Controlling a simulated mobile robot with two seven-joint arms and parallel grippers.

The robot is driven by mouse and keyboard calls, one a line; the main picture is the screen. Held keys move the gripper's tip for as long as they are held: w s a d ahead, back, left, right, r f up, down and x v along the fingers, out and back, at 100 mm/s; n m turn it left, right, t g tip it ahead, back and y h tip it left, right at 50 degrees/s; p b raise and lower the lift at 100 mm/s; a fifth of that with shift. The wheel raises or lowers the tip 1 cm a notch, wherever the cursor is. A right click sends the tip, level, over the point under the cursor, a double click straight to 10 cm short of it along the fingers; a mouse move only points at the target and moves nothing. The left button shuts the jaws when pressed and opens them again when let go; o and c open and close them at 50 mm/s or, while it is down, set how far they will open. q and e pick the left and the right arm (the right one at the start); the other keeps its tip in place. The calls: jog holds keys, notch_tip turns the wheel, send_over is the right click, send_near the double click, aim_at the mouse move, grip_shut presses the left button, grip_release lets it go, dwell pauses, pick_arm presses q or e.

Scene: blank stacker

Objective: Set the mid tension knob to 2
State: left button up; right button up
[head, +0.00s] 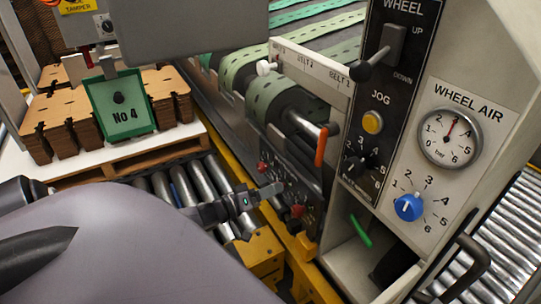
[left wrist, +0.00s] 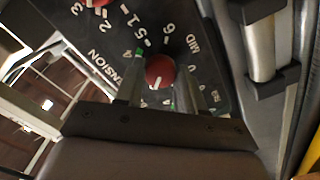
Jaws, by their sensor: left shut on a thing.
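The mid tension knob (left wrist: 160,71) is a round red knob with a white pointer mark, next to the word MID on the black tension panel (left wrist: 112,48). In the left wrist view it sits between the two fingers of my left gripper (left wrist: 158,92), which is shut on it. The pointer mark is toward the bottom of that picture; the number it points to cannot be told. In the head view my left gripper (head: 272,190) reaches the panel from the left, and its fingers hide the gripped knob. My right gripper is not in view.
Another red knob (left wrist: 98,2) is close by on the panel. In the head view a red knob (head: 297,210) shows below the fingers. A yellow rail (head: 235,165), rollers (head: 200,180) and an orange-tipped lever (head: 321,146) lie around the panel. The control column (head: 385,100) stands at right.

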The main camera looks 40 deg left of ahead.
pick_arm(q)
jog(key=shift+n, duration=0.4)
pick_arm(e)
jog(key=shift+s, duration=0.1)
pick_arm(q)
jog(key=o, duration=1)
jog(key=shift+o, duration=0.2)
jog(key=p+v, duration=0.1)
jog(key=v, duration=0.6)
jog(key=shift+p, duration=0.3)
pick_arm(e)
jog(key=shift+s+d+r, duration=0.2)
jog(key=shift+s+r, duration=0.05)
pick_arm(q)
jog(key=shift+s, duration=0.1)
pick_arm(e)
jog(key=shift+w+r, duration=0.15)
